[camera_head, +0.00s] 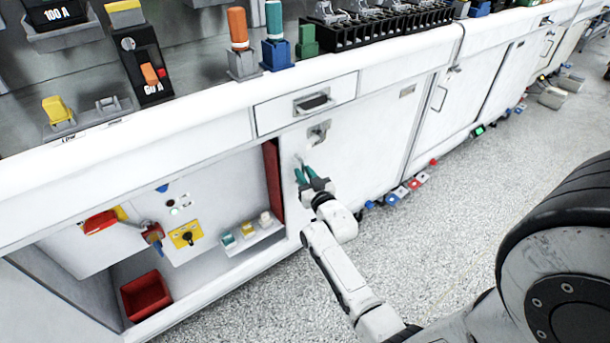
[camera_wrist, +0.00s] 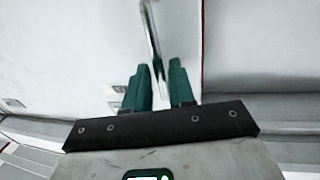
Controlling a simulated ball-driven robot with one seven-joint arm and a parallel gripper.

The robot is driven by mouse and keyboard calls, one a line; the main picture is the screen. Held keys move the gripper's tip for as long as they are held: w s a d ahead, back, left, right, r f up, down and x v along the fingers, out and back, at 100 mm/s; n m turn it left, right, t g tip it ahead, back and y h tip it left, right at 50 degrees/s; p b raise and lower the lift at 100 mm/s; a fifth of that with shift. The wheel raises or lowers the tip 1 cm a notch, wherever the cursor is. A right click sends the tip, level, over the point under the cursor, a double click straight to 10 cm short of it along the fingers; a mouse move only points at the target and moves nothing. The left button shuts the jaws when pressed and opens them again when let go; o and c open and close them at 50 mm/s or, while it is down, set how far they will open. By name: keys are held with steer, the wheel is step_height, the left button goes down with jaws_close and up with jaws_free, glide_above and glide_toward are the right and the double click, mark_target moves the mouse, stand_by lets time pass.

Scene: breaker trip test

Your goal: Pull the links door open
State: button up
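A white cabinet door (camera_head: 365,140) stands below the bench top, just right of an open compartment, and looks closed. A slim metal bar handle (camera_wrist: 152,35) runs along it in the wrist view. My gripper (camera_head: 303,172) is at the door's left side, its green fingers pointing at the door. In the wrist view the gripper (camera_wrist: 159,75) is open, with a gap between its fingers. The handle's near end shows in that gap; I cannot tell whether either finger touches it. In the head view the fingers mostly hide the handle.
The open compartment holds a red bin (camera_head: 146,295) and a yellow switch plate (camera_head: 186,234). A drawer (camera_head: 306,103) and a latch (camera_head: 319,132) sit above my gripper. Small coloured blocks (camera_head: 402,192) lie along the cabinet foot. The speckled floor (camera_head: 450,230) to the right is clear.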

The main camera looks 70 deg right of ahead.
jaws_close()
stand_by(1.1)
